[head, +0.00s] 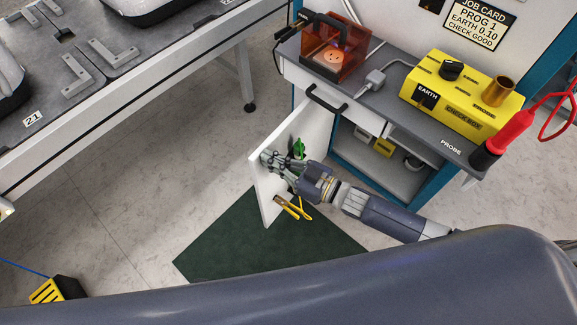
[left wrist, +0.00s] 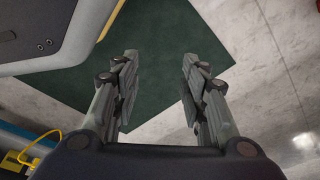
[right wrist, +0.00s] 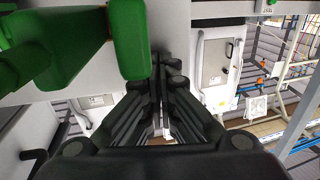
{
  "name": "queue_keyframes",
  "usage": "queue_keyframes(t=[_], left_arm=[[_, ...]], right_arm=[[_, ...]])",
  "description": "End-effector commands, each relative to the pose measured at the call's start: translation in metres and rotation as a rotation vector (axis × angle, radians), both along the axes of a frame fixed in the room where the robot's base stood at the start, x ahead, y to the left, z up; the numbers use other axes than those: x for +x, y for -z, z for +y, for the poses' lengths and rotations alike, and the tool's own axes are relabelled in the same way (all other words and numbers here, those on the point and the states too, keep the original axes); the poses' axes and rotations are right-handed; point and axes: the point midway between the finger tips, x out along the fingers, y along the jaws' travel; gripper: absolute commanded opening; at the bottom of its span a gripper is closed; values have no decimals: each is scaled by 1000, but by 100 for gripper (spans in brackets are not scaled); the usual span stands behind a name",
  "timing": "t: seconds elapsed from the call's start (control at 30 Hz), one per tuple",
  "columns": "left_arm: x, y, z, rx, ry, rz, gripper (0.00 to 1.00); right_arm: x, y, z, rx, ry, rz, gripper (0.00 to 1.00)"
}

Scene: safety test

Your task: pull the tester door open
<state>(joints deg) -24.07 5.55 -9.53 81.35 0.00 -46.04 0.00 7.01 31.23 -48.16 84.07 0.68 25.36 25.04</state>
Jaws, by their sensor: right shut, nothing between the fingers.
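My right gripper's fingers (right wrist: 158,70) are together there. My left gripper (left wrist: 158,80) is open and empty above the floor, out of the head view.
The bench top (head: 372,108) carries an orange clear box (head: 335,55), a yellow check box (head: 455,95) and a red probe (head: 497,138). A green mat (head: 230,240) covers the floor. A grey worktable (head: 130,85) is at left.

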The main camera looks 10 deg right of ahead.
Motion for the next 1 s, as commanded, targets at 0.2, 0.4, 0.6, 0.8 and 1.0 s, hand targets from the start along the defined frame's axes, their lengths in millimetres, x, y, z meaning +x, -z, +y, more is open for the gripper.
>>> queue_keyframes(t=[0.2, 0.4, 0.6, 0.8, 1.0], left_arm=[[5, -5, 0, 0, -1, -3, 40], [13, -18, -1, -1, -4, -12, 40], [22, -33, -2, -2, -5, -22, 40], [28, -46, -3, -2, -7, -29, 40], [31, -52, -3, -2, -7, -31, 40]], right_arm=[[22, 0, 27, 12, 174, 7, 0], [45, 1, 43, 1, 263, -1, 0], [62, 1, 56, 1, 260, -1, 0], [73, 1, 64, 1, 259, 0, 0], [78, 1, 68, 1, 259, 1, 0]])
